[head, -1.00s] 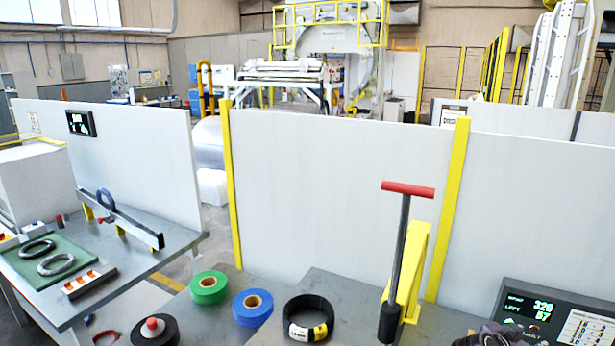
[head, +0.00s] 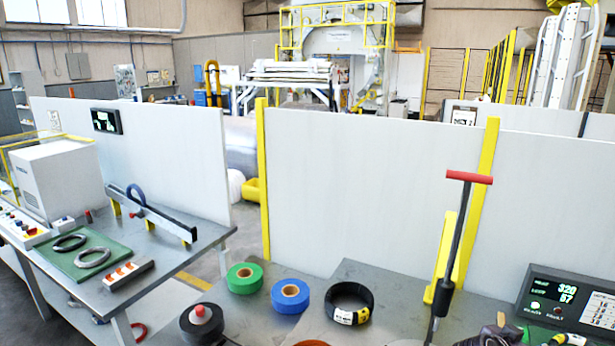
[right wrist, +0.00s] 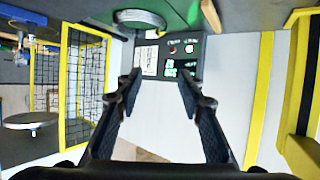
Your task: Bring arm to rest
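My right gripper (right wrist: 161,77) is open and empty in the right wrist view, its two dark fingers spread in front of the panel with a green display (right wrist: 168,58). In the head view, dark parts at the bottom right edge may be this gripper, but they are mostly cut off. My left gripper is not in view. A black coil with a label (head: 360,298) lies flat on the grey bench in the head view. A blue tape roll (head: 276,300) and a green tape roll (head: 234,281) lie to its left.
A lever with a red handle (head: 469,177) stands right of the coil. The panel (head: 566,294) sits at far right. A black disc with a red-topped knob (head: 190,325) is front left. White partitions stand behind.

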